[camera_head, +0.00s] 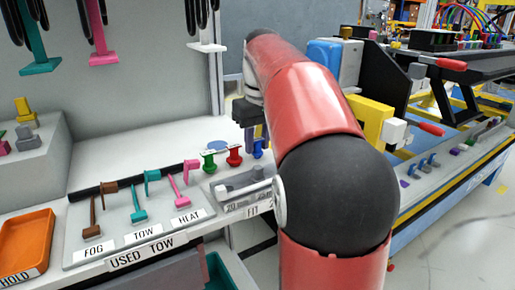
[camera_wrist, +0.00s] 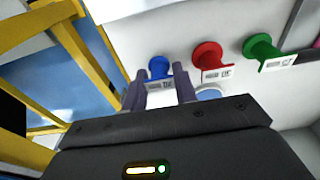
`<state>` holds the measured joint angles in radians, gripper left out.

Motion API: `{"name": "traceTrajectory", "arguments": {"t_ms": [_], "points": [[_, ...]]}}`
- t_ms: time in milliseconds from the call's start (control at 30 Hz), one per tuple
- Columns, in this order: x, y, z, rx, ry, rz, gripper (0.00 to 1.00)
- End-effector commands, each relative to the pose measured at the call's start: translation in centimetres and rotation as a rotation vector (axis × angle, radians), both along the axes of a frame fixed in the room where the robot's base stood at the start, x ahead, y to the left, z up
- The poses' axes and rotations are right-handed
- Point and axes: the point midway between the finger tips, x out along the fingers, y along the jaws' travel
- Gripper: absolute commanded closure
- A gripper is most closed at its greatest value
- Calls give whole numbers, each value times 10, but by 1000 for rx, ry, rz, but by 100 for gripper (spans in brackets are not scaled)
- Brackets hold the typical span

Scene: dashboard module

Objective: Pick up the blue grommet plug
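The blue grommet plug (camera_head: 258,149) stands at the right end of a row of plugs on the white bench, partly hidden by my arm. In the wrist view the blue plug (camera_wrist: 158,66) shows its round flange, between and just beyond the fingertips. My gripper (camera_wrist: 159,78) is open, its two dark fingers apart with a white label between them. I cannot tell if either finger touches the plug. In the head view my gripper (camera_head: 251,128) is above the blue plug, with its fingertips mostly hidden.
A red plug (camera_head: 234,155) and a green plug (camera_head: 208,160) stand to the left. A pale blue disc (camera_head: 218,146) lies behind them. A grey FIT tray (camera_head: 243,190) is in front. A yellow frame (camera_wrist: 88,75) stands left in the wrist view.

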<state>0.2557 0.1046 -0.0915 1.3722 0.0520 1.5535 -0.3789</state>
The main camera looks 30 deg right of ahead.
Motion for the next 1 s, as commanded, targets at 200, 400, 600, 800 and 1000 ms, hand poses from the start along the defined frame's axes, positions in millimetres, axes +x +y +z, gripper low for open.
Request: {"name": "traceTrajectory", "arguments": {"t_ms": [200,400,600,800,1000], "points": [[0,0,0,0,0,0,93],[0,0,4,-1,-2,0,93],[1,0,30,-1,-3,0,93],[1,-1,74,0,-3,-1,93],[1,-1,95,1,-3,-1,93]]}}
